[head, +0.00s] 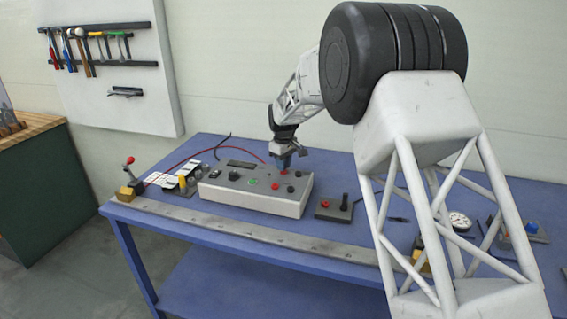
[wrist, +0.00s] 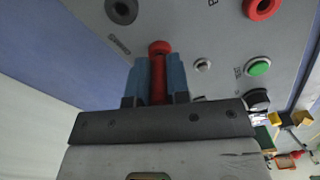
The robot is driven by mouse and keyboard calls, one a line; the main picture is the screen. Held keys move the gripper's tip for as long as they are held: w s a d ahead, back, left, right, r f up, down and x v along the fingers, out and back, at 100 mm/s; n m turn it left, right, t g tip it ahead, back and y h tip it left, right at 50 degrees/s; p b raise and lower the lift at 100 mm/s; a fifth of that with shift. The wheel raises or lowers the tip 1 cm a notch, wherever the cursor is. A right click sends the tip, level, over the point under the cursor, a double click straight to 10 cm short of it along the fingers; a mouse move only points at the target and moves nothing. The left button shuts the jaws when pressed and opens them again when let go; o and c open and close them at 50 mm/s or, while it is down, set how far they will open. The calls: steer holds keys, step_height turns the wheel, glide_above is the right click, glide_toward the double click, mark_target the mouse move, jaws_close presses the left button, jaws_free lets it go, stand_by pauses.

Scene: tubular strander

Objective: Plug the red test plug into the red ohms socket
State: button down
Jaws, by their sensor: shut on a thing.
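My gripper (head: 284,162) points down over the back right part of the grey meter box (head: 250,199). In the wrist view its two blue fingers (wrist: 159,58) are shut on the red test plug (wrist: 158,82), one on each side. A round red end (wrist: 159,46) shows just past the fingertips, against the grey panel by a small printed label. It seems to be at the red ohms socket, but I cannot tell whether the plug is seated in it. Another red socket (wrist: 262,8) and a black socket (wrist: 121,10) are apart from the plug.
A red lead (head: 205,149) arcs behind the box from the left. A green button (wrist: 258,67) and a small metal part are on the panel.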

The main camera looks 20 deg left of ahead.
steer(key=shift+f, duration=0.35)
steer(key=c, duration=1)
jaws_free()
steer(key=shift+r, duration=0.15)
steer(key=shift+r, duration=3.8)
steer(key=shift+d, duration=0.1)
